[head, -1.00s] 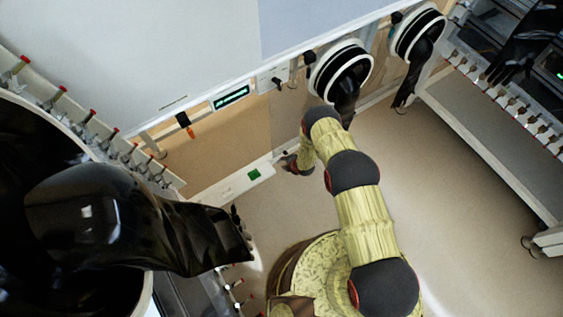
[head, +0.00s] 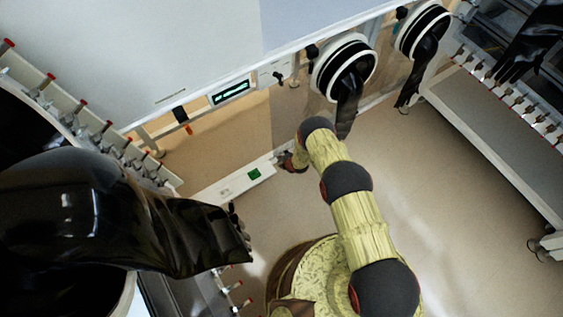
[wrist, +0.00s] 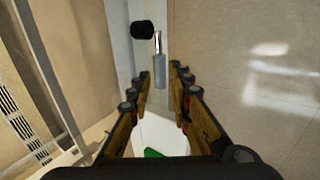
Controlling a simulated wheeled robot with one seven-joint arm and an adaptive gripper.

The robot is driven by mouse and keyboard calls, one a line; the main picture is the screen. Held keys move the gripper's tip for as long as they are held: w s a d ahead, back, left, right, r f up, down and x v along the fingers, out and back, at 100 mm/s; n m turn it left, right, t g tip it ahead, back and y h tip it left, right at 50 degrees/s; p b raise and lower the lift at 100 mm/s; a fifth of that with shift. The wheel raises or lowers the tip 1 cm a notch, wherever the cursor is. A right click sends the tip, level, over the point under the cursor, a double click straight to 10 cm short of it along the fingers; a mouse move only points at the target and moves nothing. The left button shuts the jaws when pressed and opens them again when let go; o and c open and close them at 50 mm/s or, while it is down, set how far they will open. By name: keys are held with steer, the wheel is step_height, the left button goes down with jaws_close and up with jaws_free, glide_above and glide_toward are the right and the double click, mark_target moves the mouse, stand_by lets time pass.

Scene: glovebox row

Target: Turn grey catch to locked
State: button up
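A grey cylindrical grip on a short bright metal shaft, which looks like the grey catch (wrist: 160,72), shows in the wrist view just beyond the gripper. A black rounded knob (wrist: 143,30) is beside its upper end. My gripper (wrist: 161,77) is open, with one finger on each side of the grey grip in the picture and a gap on both sides. I cannot tell whether the grip is between the fingertips or farther off. In the head view my gripper (head: 293,161) is low by the cabinet front, and the catch cannot be made out there.
A white box with a green patch (head: 254,174) is left of my gripper. Black glove ports (head: 343,68) are on the cabinet above. A large black glove (head: 120,215) fills the lower left. A grey bench (head: 495,135) stands at right. Open floor (head: 460,230) lies between.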

steer(key=shift+c, duration=1.2)
jaws_close()
